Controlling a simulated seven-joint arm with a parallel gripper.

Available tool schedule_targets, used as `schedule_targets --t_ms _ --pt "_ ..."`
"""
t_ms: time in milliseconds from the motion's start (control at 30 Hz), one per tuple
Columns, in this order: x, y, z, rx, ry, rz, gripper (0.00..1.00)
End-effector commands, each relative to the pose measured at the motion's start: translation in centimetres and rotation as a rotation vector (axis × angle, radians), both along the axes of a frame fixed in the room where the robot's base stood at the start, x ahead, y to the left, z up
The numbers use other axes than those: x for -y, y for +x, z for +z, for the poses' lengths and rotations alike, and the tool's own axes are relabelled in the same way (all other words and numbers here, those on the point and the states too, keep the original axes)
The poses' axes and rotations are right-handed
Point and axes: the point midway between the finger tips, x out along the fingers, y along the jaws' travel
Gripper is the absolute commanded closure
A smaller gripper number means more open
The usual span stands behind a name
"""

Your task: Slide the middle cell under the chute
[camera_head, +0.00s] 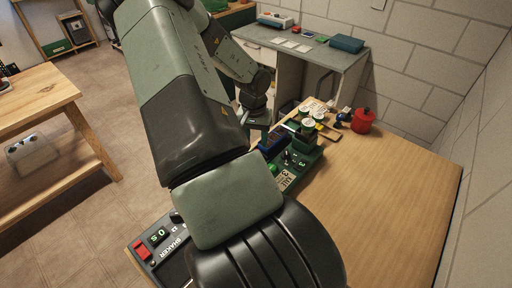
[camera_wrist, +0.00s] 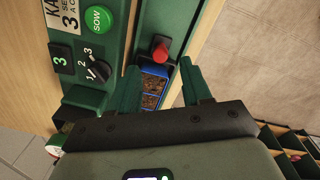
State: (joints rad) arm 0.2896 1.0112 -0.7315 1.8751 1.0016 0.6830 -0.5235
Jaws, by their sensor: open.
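A blue tray (camera_wrist: 152,88) with brown, soil-like cells shows between my fingers in the wrist view. It lies in a channel beside the green machine (camera_wrist: 95,95), and my gripper body hides its near end. A red knob-like part (camera_wrist: 160,48) stands at the tray's far end. My gripper (camera_wrist: 159,67) is open, with one finger on each side of the tray; I cannot tell whether they touch it. In the head view the blue tray (camera_head: 271,143) is partly visible below my gripper (camera_head: 263,131). I cannot make out a chute or which cell is the middle one.
A shaker box (camera_head: 160,247) is at the near left. The table's right side (camera_head: 385,205) is clear.

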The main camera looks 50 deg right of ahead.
Motion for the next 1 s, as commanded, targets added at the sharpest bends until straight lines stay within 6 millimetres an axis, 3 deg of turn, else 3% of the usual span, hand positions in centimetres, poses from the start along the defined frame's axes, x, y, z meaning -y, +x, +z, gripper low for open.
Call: schedule_targets --t_ms 100,300,633,933,1000 --pt "0.0 -0.1 -2.1 -0.002 0.002 0.000 0.52" --pt "0.0 -0.1 -4.0 0.000 0.001 0.001 0.52" --pt "0.0 -0.1 -4.4 0.001 0.000 0.001 0.52" --pt "0.0 -0.1 -4.3 0.001 0.000 0.001 0.96" --pt "0.0 -0.1 -4.3 0.001 0.000 0.001 1.00"
